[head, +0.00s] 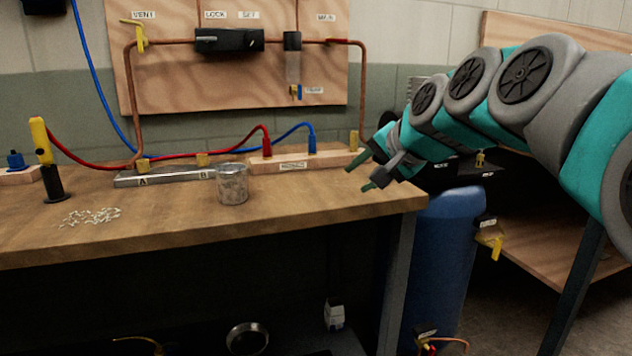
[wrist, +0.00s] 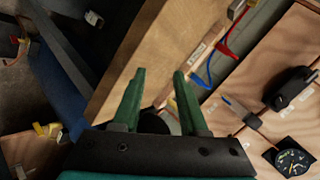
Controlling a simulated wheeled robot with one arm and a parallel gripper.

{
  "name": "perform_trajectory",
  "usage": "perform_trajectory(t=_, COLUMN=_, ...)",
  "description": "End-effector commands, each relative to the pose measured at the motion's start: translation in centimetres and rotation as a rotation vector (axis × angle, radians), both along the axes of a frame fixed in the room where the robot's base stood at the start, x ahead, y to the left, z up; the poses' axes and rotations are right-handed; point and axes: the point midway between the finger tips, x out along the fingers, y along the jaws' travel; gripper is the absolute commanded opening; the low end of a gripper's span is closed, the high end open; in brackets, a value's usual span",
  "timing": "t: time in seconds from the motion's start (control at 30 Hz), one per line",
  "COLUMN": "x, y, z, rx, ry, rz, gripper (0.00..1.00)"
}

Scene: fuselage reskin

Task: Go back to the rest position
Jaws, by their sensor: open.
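My gripper (head: 359,174) is at the right end of the workbench (head: 330,212), above its top near the right edge. Its two green fingers point down and to the left in the head view. In the wrist view my gripper (wrist: 158,80) has its fingers spread apart, with nothing between them. It is open and empty. My arm comes in from the right side of the head view.
A metal can (head: 232,184), a metal bar marked A and B (head: 165,178), a wooden block with red and blue plugs (head: 300,162) and scattered small pieces (head: 92,217) are on the bench. A blue cylinder (head: 446,260) stands right of it. A piped panel (head: 180,85) hangs behind.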

Motion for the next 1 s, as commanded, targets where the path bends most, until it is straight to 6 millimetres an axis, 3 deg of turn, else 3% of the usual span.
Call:
perform_trajectory(t=0.03, x=-2.2, y=0.3, z=-3.0, rx=-0.063, ry=0.055, rz=0.040, gripper=0.42)
perform_trajectory(t=0.2, x=-9.5, y=0.2, z=-12.3, rx=-0.264, ry=0.233, rz=0.188, gripper=0.42)
perform_trajectory(t=0.37, x=-17.5, y=-1.3, z=-19.9, rx=-0.422, ry=0.408, rz=0.333, gripper=0.42)
perform_trajectory(t=0.5, x=-25.0, y=-3.2, z=-25.4, rx=-0.528, ry=0.563, rz=0.465, gripper=0.42)
perform_trajectory(t=0.6, x=-29.9, y=-4.6, z=-28.2, rx=-0.581, ry=0.660, rz=0.546, gripper=0.42)
perform_trajectory(t=0.73, x=-34.4, y=-5.9, z=-30.4, rx=-0.618, ry=0.751, rz=0.626, gripper=0.42)
perform_trajectory(t=0.83, x=-36.3, y=-6.5, z=-31.2, rx=-0.632, ry=0.787, rz=0.660, gripper=0.42)
perform_trajectory(t=1.0, x=-36.8, y=-6.6, z=-31.4, rx=-0.636, ry=0.798, rz=0.670, gripper=0.42)
